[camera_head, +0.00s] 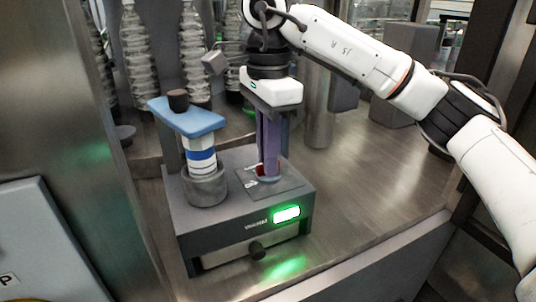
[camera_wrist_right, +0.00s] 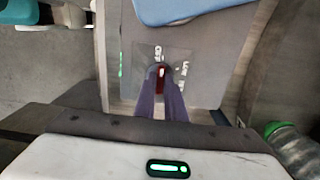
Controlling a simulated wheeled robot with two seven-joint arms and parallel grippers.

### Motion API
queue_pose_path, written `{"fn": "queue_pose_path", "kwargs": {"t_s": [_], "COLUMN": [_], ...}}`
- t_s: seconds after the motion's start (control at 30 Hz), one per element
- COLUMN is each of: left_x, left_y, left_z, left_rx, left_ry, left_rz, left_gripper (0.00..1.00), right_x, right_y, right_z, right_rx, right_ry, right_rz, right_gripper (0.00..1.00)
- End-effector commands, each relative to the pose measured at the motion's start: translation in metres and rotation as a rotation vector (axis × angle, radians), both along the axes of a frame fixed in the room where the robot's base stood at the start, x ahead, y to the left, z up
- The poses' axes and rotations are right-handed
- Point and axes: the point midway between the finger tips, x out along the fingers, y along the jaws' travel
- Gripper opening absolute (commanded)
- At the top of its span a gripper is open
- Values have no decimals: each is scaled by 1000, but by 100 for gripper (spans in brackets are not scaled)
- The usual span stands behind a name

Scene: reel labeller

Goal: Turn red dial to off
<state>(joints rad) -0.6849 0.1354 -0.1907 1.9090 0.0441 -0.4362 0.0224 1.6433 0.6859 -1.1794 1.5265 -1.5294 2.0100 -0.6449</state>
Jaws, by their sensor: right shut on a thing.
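The red dial (camera_head: 260,170) sits on a dark square plate on top of the grey labeller box (camera_head: 235,228). It is mostly hidden by my right gripper (camera_head: 267,172), which points straight down with its purple fingers shut on it. In the right wrist view the red dial (camera_wrist_right: 160,72) shows between the tips of my right gripper (camera_wrist_right: 162,82), with white lettering on the plate around it. Part of the lettering is covered, so the dial's exact setting cannot be read. A green light (camera_head: 287,214) glows on the labeller's front. My left gripper is not in view.
A blue-topped post (camera_head: 187,118) with a dark knob stands in a grey cup left of the dial, close to my right gripper. Clear ribbed bottles (camera_head: 135,55) stand behind.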

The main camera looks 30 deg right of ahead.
Motion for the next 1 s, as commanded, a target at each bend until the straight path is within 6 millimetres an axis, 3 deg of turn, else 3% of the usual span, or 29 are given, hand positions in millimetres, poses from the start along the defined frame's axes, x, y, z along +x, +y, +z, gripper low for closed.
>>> {"fn": "queue_pose_path", "kwargs": {"t_s": [0.53, 0.57, 0.67, 1.0], "left_x": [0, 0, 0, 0], "left_y": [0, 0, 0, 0], "left_z": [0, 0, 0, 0], "left_rx": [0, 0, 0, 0], "left_ry": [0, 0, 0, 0], "left_rz": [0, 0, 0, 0], "left_gripper": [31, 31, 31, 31], "right_x": [0, 0, 0, 0], "right_y": [0, 0, 0, 0], "right_z": [1, 1, 1, 2], "right_rx": [0, 0, 0, 0], "right_ry": [-1, -1, -1, -1], "right_rz": [25, 25, 24, 23], "right_gripper": [0, 13, 29, 29]}}
